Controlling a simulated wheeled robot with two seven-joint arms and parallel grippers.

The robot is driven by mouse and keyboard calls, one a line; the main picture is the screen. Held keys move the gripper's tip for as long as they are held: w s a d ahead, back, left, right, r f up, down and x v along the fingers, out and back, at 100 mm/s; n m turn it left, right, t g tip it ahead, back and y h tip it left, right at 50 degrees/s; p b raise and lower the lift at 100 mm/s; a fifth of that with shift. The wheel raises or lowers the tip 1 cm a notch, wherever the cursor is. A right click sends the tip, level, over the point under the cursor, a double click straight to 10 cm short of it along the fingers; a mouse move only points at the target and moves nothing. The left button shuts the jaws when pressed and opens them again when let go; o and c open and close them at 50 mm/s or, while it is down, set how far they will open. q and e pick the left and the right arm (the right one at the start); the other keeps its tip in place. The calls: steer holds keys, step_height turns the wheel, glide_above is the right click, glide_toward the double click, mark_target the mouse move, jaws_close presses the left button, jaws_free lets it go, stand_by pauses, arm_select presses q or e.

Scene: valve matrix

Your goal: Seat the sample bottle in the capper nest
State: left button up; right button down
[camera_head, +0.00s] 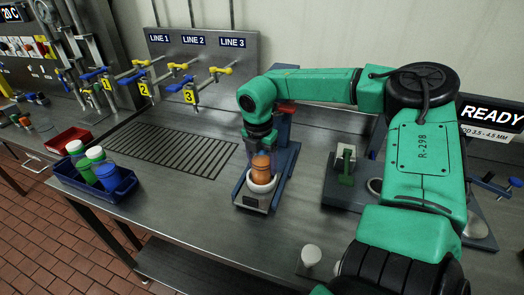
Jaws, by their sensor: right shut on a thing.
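The sample bottle, orange-brown (261,171), is upright with its lower end inside the white ring of the capper nest (262,188). The nest is at the front of the capper's blue base (285,178), with a blue column and a red part behind it. My right gripper (262,155) comes down from above and is shut on the bottle's upper part. The fingers and wrist hide the bottle's top. I cannot tell whether the bottle touches the nest floor. My left gripper is not in view.
A blue crate (72,184) with several capped bottles stands at the left edge, beside a red tray (68,139). A slotted drain (165,146) and valves lie behind. A green-handled fixture (345,165) is to the right. Bare bench (185,215) lies left of the capper.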

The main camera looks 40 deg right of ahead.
steer(key=shift+a+f+b, duration=0.1)
steer(key=shift+f+b, duration=0.1)
steer(key=shift+b, duration=0.2)
jaws_free()
steer(key=shift+r, duration=0.5)
steer(key=r, duration=0.3)
steer(key=a+r+b, duration=0.1)
steer(key=r, duration=0.7)
steer(key=shift+s+a, duration=0.2)
steer(key=shift+s, duration=0.05)
steer(key=shift+r, duration=0.2)
steer(key=shift+f, duration=0.1)
